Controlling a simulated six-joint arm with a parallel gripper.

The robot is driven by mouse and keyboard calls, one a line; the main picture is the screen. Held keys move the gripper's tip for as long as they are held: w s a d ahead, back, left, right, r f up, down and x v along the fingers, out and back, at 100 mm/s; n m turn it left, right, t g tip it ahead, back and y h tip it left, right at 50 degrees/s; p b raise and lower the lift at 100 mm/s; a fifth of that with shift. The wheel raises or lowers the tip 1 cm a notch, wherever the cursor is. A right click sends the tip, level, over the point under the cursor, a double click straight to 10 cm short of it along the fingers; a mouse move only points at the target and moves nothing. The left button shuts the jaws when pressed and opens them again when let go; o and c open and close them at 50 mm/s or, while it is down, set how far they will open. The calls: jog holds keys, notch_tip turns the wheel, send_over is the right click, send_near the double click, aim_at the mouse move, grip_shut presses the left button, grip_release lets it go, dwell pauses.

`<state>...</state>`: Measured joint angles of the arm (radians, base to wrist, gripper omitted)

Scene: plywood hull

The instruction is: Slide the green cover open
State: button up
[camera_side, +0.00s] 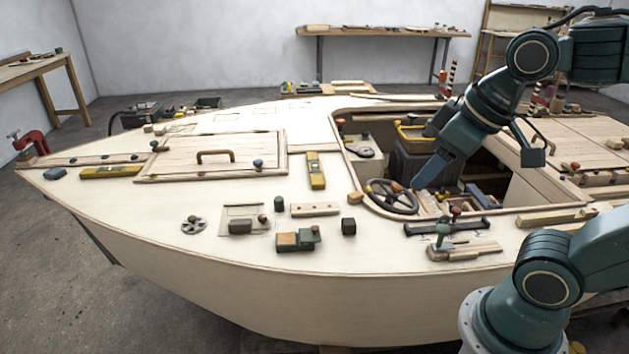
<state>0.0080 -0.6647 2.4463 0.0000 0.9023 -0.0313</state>
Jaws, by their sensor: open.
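A small block with a dark green top (306,236) and orange-brown parts sits on the front deck; it may be the green cover, but it is too small to see whether it is open. A dark grey-green block (240,227) lies on a thin plate to its left, also possibly a cover.
A dark cube (349,227), a wooden strip (315,209) and a grey hand wheel (194,225) stand around the blocks. A dark bar handle (446,227) and a green-knobbed lever (442,236) stand to the right. A hatch with a handle (215,155) lies behind.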

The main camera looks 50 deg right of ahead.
jog(key=shift+s+a+f, duration=0.1)
jog(key=shift+s+f, duration=0.05)
jog(key=shift+s, duration=0.35)
jog(key=shift+s+f, duration=0.15)
jog(key=shift+s, duration=0.3)
jog(key=shift+w, duration=0.1)
jog(key=c, duration=0.7)
jog(key=shift+w+r, duration=0.15)
grip_shut()
jog(key=w+d+g, duration=0.2)
jog(key=w+g, duration=0.2)
jog(key=w, duration=1.9)
jog(key=w+d+f+n+g, duration=0.1)
jog(key=w+f+g, duration=0.3)
jog(key=w+f, duration=1)
notch_tip(320, 180, down, 4)
jog(key=shift+w+d+r, duration=0.25)
jog(key=shift+w+d, duration=0.1)
jog(key=shift+d, duration=0.15)
